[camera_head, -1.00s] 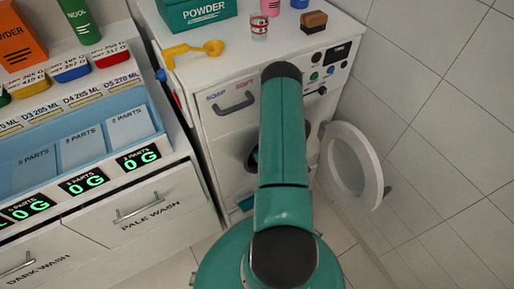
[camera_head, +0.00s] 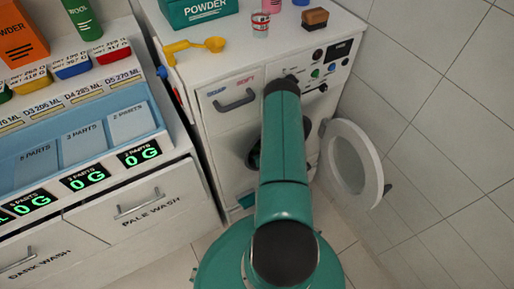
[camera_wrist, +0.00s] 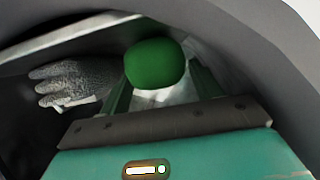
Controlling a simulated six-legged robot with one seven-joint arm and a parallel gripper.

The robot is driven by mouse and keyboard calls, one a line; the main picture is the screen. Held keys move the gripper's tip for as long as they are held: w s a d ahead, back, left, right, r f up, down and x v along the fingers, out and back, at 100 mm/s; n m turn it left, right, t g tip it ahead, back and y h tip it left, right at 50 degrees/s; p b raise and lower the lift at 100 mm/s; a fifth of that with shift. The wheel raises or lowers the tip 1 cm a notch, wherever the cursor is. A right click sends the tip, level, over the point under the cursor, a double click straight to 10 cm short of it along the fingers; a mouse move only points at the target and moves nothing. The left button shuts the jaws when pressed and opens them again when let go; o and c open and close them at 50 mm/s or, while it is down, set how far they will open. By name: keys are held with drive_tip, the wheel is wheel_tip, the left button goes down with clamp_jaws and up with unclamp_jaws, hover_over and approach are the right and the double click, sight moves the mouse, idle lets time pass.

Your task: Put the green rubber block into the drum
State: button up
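In the wrist view the green rubber block (camera_wrist: 154,63) is a rounded, dark green lump. It sits at the tips of my gripper (camera_wrist: 157,78), with one green finger along each side, and the gripper looks shut on it. Around them is the dark inside of the drum, framed by a curved grey rim (camera_wrist: 262,62). In the head view my teal arm reaches to the front of the white washer (camera_head: 222,125) and covers most of the round opening. My gripper and the block are hidden there.
A grey speckled glove (camera_wrist: 72,82) lies inside the drum, left of the block. The round washer door (camera_head: 352,165) stands open at the right, near the tiled wall. A yellow scoop (camera_head: 195,46) and a cup (camera_head: 260,24) stand on the washer. A drawer cabinet (camera_head: 140,205) is at the left.

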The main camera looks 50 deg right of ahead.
drive_tip(key=shift+r, duration=0.1)
drive_tip(key=shift+r, duration=0.15)
drive_tip(key=v, duration=1.2)
drive_tip(key=shift+s, duration=0.1)
